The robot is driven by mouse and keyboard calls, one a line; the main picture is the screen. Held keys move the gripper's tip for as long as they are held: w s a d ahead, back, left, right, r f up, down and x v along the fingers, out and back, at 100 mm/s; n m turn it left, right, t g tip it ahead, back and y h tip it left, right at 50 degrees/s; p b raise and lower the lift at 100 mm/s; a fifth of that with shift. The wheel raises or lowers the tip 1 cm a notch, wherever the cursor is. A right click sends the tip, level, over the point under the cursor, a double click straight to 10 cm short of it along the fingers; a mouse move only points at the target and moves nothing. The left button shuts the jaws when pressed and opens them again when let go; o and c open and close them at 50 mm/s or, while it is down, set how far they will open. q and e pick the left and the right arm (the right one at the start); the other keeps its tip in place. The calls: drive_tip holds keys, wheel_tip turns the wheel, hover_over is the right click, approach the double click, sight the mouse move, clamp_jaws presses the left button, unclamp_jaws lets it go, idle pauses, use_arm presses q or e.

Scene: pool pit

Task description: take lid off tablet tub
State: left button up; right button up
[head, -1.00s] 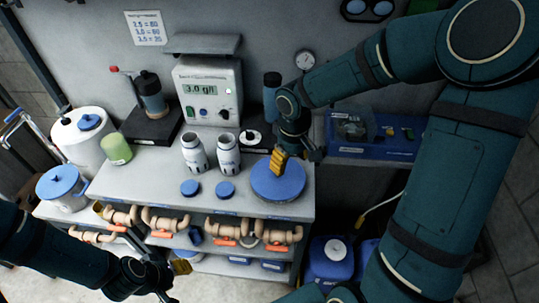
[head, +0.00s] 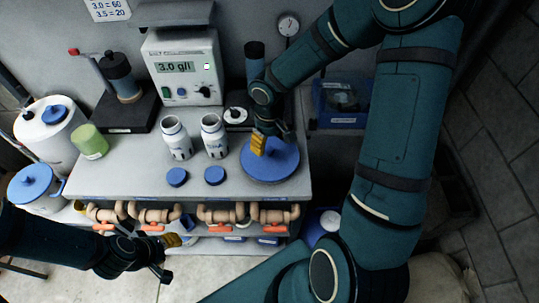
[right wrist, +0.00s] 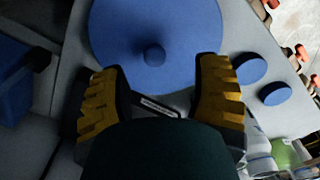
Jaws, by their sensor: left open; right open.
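A large round blue lid (head: 284,166) with a small central knob lies at the right end of the counter; whether a tub is under it I cannot tell. In the right wrist view the lid (right wrist: 190,30) fills the upper middle, its knob (right wrist: 154,55) just past and between my fingertips. My right gripper (head: 270,141) is open and empty close over the lid; its yellow-padded fingers show in the right wrist view (right wrist: 160,70). A white tub with a blue knobbed lid (head: 34,180) stands at the far left. My left gripper (head: 172,256) is open and empty in front of the counter.
Two white bottles (head: 177,140) stand open behind two small blue caps (head: 177,177). A meter (head: 183,68), a green cup (head: 90,142) and a white container (head: 48,133) stand around them. A blue bin (head: 340,103) is right of the counter. Pipes (head: 218,214) run below the front edge.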

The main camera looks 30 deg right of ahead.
sight(270, 149)
drive_tip(key=f, duration=0.5)
drive_tip(key=shift+w+d+f, duration=0.1)
drive_tip(key=shift+w+d, duration=0.15)
drive_tip(key=shift+d, duration=0.05)
clamp_jaws()
